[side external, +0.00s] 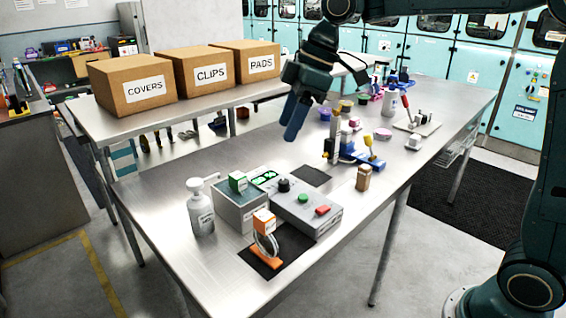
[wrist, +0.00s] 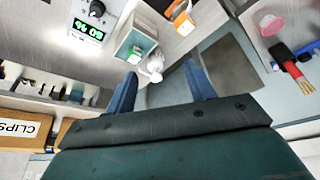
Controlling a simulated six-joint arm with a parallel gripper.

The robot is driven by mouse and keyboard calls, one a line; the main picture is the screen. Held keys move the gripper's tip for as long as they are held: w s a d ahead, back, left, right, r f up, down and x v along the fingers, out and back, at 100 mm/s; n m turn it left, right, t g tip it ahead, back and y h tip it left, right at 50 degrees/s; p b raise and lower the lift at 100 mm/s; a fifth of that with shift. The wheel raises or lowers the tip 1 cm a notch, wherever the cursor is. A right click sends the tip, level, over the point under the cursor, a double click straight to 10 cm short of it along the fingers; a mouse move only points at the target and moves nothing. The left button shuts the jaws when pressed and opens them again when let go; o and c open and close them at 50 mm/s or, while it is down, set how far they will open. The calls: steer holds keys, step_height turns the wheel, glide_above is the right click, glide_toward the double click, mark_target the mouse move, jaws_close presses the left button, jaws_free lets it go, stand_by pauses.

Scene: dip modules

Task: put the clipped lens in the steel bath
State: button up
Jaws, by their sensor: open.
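The clipped lens (side external: 268,246) is a round clear disc in an orange and white clip (side external: 264,221). It stands upright in an orange holder on a dark mat at the table's front. The wrist view shows its orange clip (wrist: 182,17) near the top edge. The steel bath (side external: 236,214) is an open box tank behind and left of the lens; it also shows in the wrist view (wrist: 122,46). A green and white clip (side external: 238,182) shows at the bath's opening; what is below it is hidden. My gripper (side external: 294,122) is open and empty, high above the table, away from the lens.
A control box (side external: 306,212) with a knob and buttons adjoins the bath's right. A white bottle (side external: 200,208) stands left of the bath. A wooden block (side external: 363,178) and a blue rack (side external: 362,159) with tools stand farther right. Bare table lies left of the bottle.

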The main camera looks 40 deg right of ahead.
steer(key=s+d+f+m+t+h, duration=0.1)
steer(key=s+d+m, duration=0.1)
steer(key=s, duration=0.6)
steer(key=s+d+f+m+t+h, duration=0.1)
steer(key=s+d+f+m, duration=0.1)
steer(key=s+m, duration=0.3)
steer(key=s+d+f+m+h, duration=0.1)
steer(key=s+d+f+m, duration=0.1)
steer(key=s, duration=0.9)
steer(key=shift+s+d+f+m+t, duration=0.15)
steer(key=shift+s+d+m+t, duration=0.2)
steer(key=shift+d+m, duration=0.6)
